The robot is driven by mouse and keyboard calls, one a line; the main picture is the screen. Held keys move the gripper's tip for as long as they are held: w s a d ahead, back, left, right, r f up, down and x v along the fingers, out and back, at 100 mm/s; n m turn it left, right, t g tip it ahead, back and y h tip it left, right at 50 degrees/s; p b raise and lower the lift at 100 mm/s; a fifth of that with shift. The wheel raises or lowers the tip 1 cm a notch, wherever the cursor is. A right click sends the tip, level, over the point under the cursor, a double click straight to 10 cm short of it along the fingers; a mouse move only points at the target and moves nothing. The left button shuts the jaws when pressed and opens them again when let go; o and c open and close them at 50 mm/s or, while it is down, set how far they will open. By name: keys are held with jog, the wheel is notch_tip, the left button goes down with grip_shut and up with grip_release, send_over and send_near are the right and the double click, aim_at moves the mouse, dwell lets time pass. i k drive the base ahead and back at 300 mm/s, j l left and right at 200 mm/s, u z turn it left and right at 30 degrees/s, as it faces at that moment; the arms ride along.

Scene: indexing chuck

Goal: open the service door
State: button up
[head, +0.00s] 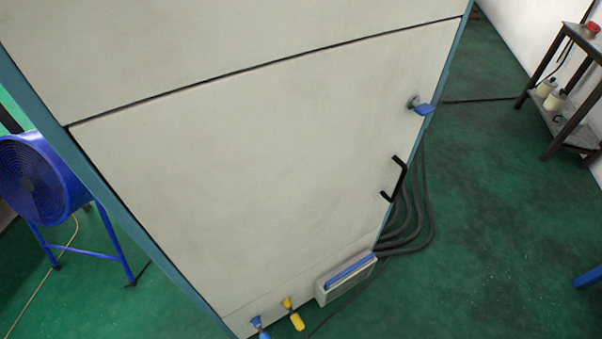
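The service door (260,170) is a large off-white panel in a teal-edged cabinet. It looks shut, its top edge lying along a dark seam. A black bar handle (402,180) is fixed near its right edge. Above the handle is a blue turn latch (422,108) on a grey round base. My gripper is not in view, so its place relative to the door cannot be seen.
A blue fan (35,180) on legs stands left of the cabinet. Dark hoses (425,215) curve out at its right. A grey box (345,278) and yellow (293,313) and blue (260,328) fittings sit low.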

aim_at(247, 179)
jog(key=i+l+z, duration=0.1)
jog(key=z, duration=0.25)
jog(key=i+l+z, duration=0.1)
jog(key=z, duration=0.25)
jog(key=i+z, duration=0.15)
jog(key=z, duration=0.2)
